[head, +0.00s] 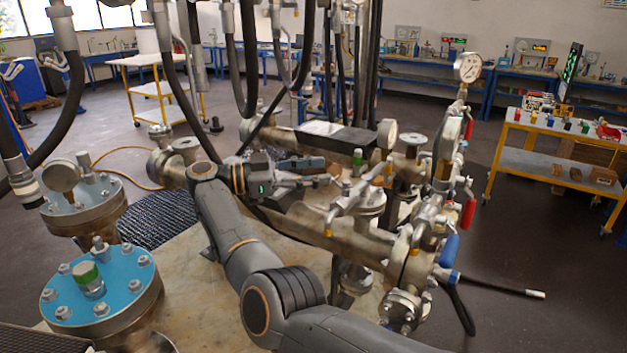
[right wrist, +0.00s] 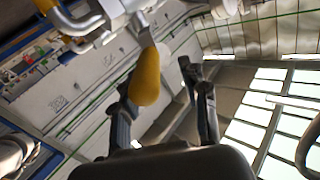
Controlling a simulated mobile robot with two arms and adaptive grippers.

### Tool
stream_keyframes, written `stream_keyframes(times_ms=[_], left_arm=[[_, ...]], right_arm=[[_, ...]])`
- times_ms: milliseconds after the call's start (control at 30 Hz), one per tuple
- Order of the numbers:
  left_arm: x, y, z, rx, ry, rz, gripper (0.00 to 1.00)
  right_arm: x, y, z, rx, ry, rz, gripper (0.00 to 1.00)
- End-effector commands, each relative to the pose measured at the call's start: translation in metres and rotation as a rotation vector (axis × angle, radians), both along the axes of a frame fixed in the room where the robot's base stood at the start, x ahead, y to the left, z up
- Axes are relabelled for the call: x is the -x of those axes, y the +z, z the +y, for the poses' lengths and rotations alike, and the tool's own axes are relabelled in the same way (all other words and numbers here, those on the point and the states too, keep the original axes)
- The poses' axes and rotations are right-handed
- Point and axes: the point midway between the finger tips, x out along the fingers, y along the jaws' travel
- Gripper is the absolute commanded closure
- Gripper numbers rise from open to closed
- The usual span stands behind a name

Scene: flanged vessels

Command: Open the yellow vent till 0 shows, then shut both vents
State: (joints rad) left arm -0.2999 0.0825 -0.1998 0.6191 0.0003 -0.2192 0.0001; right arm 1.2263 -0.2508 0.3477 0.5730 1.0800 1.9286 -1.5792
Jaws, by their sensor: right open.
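My right gripper (head: 332,174) reaches rightward over the pipework in the head view, its fingers apart. In the right wrist view its fingers (right wrist: 163,88) are spread, and a yellow vent handle (right wrist: 145,78) on a metal stem shows between them, closer to the left finger. I cannot tell if they touch. In the head view, a round gauge (head: 387,134) stands just right of the gripper. Another gauge (head: 468,67) stands higher at the right; neither reading is legible. Red levers (head: 468,213) and a blue handle (head: 450,249) show on the right-hand pipework. My left gripper is out of view.
Black hoses hang above the pipework. A yellow-framed cart (head: 510,155) stands at the right. Open floor lies between the pipework and the cart.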

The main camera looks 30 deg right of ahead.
Motion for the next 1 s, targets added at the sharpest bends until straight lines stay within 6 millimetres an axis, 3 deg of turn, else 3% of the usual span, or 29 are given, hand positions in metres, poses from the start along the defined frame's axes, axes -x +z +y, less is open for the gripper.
stream_keyframes(times_ms=[100,333,500,767,900,1000], left_arm=[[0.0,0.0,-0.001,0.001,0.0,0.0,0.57],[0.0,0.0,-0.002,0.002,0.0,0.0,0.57],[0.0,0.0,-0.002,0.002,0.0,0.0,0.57],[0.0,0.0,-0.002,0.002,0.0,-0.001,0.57],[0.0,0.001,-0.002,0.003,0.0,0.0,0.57],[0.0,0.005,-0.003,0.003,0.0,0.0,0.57]], right_arm=[[0.0,0.026,0.0,-0.001,0.001,-0.006,0.56],[-0.001,0.065,0.0,-0.001,0.001,-0.002,0.56],[0.0,0.077,0.0,-0.001,0.001,0.001,0.56],[0.0,0.078,0.0,-0.001,0.001,0.001,0.56],[0.001,0.087,-0.01,0.031,-0.007,-0.022,0.82],[0.006,0.12,-0.039,0.154,-0.024,-0.102,1.0]])
